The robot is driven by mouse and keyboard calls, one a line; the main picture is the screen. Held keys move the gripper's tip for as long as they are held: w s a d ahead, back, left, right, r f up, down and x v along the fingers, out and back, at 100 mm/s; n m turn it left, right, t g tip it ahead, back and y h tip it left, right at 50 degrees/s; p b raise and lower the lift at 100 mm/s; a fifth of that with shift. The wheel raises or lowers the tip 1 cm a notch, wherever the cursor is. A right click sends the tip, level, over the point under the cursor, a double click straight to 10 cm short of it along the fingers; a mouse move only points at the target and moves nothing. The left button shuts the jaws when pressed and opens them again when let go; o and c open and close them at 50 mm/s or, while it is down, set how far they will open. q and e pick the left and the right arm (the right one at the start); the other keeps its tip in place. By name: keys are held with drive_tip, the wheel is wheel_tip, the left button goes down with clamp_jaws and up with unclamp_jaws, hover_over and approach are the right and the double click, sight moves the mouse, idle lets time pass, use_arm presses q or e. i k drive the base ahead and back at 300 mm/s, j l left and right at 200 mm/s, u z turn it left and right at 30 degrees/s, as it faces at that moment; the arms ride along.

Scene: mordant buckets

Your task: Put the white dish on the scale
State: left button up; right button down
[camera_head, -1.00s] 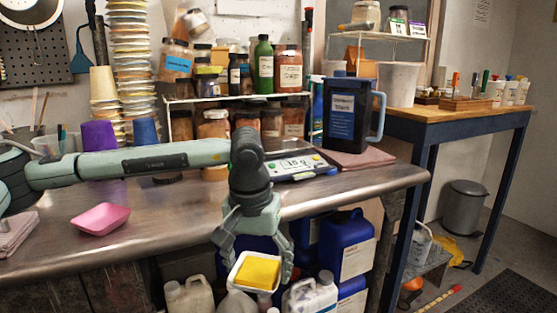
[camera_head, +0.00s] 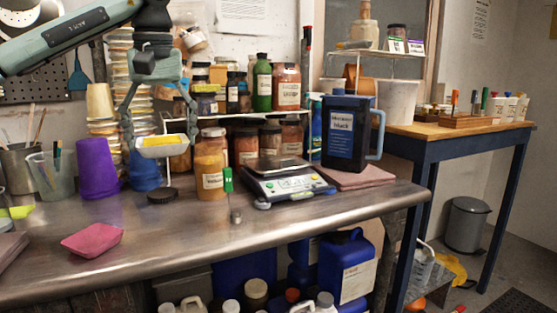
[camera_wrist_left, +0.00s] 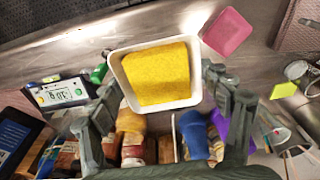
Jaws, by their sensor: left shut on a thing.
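The white dish (camera_head: 170,153) holds a yellow block or powder (camera_wrist_left: 160,74). My left gripper (camera_head: 158,141) is shut on the dish and holds it in the air above the back of the bench, left of the scale. The dish's white rim (camera_wrist_left: 172,107) shows between the fingers in the left wrist view. My right gripper is not in view.
A jar of orange-yellow powder (camera_head: 209,170), a small green-topped item (camera_head: 228,180) and a dark round lid (camera_head: 162,196) stand left of the scale. A blue jug (camera_head: 347,135) is behind it on the right. A pink dish (camera_head: 92,241) lies front left. The bench front is mostly clear.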

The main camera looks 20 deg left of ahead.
sight(277, 162)
drive_tip(key=i, duration=0.9)
